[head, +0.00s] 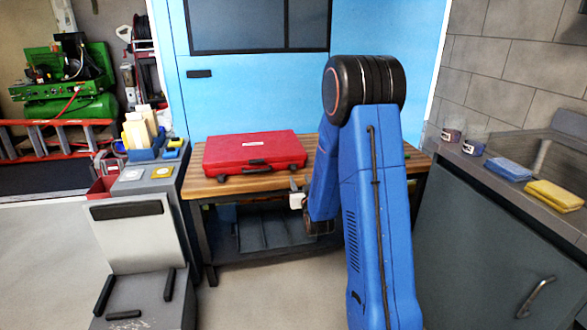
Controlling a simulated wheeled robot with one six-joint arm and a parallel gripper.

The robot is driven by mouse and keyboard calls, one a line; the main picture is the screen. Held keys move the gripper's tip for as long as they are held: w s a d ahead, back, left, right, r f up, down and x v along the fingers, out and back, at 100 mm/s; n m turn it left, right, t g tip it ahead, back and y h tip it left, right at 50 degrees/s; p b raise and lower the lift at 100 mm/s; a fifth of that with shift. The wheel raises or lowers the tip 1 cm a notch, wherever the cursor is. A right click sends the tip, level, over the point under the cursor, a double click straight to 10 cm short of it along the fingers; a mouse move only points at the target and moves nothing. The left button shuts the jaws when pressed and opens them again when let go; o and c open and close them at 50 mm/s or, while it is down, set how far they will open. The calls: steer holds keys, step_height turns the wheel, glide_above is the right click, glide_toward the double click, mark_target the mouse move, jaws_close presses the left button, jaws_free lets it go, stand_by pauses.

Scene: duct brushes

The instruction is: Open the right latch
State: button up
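A closed red case (250,148) lies flat on the wooden-topped workbench (205,187), with its dark handle (257,169) on the front side. The right latch (294,166) is a small dark spot near the case's front right corner; it is too small to tell its position. The left latch (221,177) is a similar dark spot near the front left corner. My gripper (294,187) is in front of the bench edge, just below the right latch and seemingly apart from the case. Its fingers are too small to tell whether they are open.
My blue arm covers the bench's right part. Floor at lower middle is clear.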

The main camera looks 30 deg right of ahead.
mark_target(294, 167)
steer(key=x, duration=1.2)
steer(key=shift+w+d, duration=0.1)
steer(key=shift+w, duration=0.05)
steer(key=shift+c, duration=0.3)
steer(key=c, duration=0.7)
